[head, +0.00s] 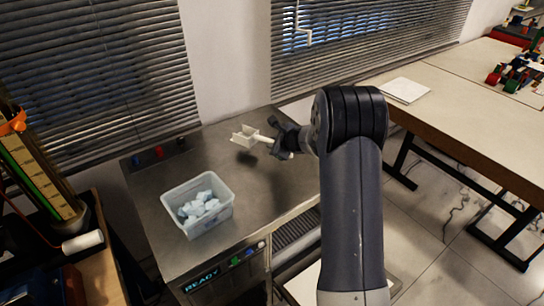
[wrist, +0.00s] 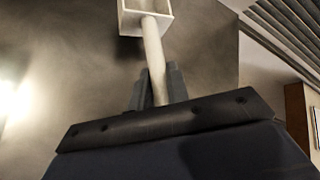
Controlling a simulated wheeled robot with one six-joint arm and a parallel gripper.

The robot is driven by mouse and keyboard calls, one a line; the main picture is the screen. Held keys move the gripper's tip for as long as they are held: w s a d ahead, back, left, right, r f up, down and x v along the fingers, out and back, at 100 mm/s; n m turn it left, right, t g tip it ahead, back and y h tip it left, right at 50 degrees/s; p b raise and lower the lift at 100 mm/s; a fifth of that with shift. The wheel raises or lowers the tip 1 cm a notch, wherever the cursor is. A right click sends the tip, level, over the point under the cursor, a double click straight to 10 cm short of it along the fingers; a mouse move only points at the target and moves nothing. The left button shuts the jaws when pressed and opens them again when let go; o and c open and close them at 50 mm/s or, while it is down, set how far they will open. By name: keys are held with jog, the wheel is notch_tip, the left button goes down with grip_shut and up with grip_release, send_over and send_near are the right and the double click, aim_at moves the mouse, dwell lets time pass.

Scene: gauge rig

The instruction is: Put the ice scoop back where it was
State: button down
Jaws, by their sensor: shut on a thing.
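The white ice scoop (head: 246,138) is held above the grey metal counter (head: 178,246), its square bowl pointing left in the head view. My gripper (head: 280,138) is shut on the scoop's handle. In the wrist view the scoop (wrist: 152,52) runs upward from between the fingers of my gripper (wrist: 157,88), with the bowl cut off by the top edge. A shadow lies on the counter below the bowl, so the scoop looks clear of the surface. Part of the handle is hidden by the fingers.
A clear bin (head: 230,208) of pale blue ice cubes (head: 200,207) stands on the counter, left of and nearer than the scoop. The counter front has a READY display (head: 207,279). A tall gauge (head: 40,175) stands at left. A table (head: 460,105) is at right.

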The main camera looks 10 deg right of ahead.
jog(key=shift+f+b, duration=0.4)
jog(key=shift+f, duration=1.8)
jog(key=shift+f, duration=0.15)
jog(key=c, duration=1.4)
grip_release()
jog(key=shift+o, duration=0.2)
jog(key=shift+r, duration=0.2)
jog(key=b+v, duration=0.1)
jog(key=v, duration=1.1)
